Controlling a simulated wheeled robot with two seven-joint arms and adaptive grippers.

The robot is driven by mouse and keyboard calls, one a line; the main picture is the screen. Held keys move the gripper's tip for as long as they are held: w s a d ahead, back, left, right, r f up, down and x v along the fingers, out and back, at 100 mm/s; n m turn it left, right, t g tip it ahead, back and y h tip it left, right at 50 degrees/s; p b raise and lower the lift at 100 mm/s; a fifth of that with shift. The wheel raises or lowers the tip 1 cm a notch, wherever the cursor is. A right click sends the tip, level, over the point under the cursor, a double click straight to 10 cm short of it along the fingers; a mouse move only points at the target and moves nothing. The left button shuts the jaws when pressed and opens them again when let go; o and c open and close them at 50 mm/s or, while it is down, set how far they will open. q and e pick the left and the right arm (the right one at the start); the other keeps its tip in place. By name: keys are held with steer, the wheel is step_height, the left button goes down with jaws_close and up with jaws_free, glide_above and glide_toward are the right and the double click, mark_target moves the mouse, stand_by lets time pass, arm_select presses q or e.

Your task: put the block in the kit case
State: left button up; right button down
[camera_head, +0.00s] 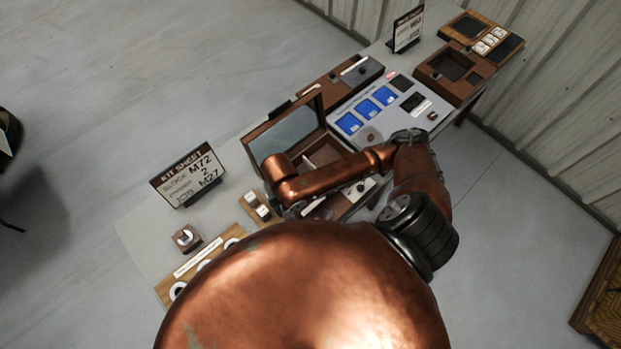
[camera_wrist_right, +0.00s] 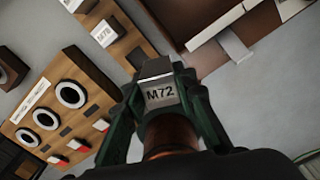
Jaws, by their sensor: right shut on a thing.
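The block (camera_wrist_right: 161,95), light-faced and marked M72, sits between the fingers of my right gripper (camera_wrist_right: 160,80) in the right wrist view. The gripper is shut on it. In the head view my copper right arm covers most of the gripper and the block. The kit case (camera_head: 321,108) is a brown box with its lid raised and divided compartments inside. My arm crosses in front of it and hides part of its interior. A brown edged thing at the upper right of the wrist view may be the case. My left gripper is not in view.
The kit sheet (camera_head: 188,175) stands at the table's left, reading block M72. A wooden board (camera_wrist_right: 58,98) with white rings lies at the near left. A small rack (camera_wrist_right: 108,30) holds a block marked M78. A grey panel with blue squares (camera_head: 367,110) lies right of the case.

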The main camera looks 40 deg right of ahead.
steer(key=w+d+f, duration=0.2)
steer(key=w+f, duration=0.1)
steer(key=w+d+f+p, duration=0.1)
steer(key=w+d+f, duration=0.2)
steer(key=w, duration=0.1)
steer(key=w+d+f, duration=0.2)
steer(key=w, duration=0.1)
steer(key=shift+w+d+f, duration=0.2)
steer(key=shift+d+f, duration=0.15)
steer(key=shift+f, duration=0.05)
steer(key=shift+w+d+f+p, duration=0.25)
steer(key=shift+w+f+p, duration=0.05)
steer(key=shift+f, duration=0.15)
step_height(320, 180, down, 2)
steer(key=shift+f+p, duration=0.1)
steer(key=shift+p, duration=0.2)
steer(key=shift+f, duration=0.55)
steer(key=c, duration=2)
jaws_free()
steer(key=shift+f, duration=0.15)
steer(key=o, duration=0.4)
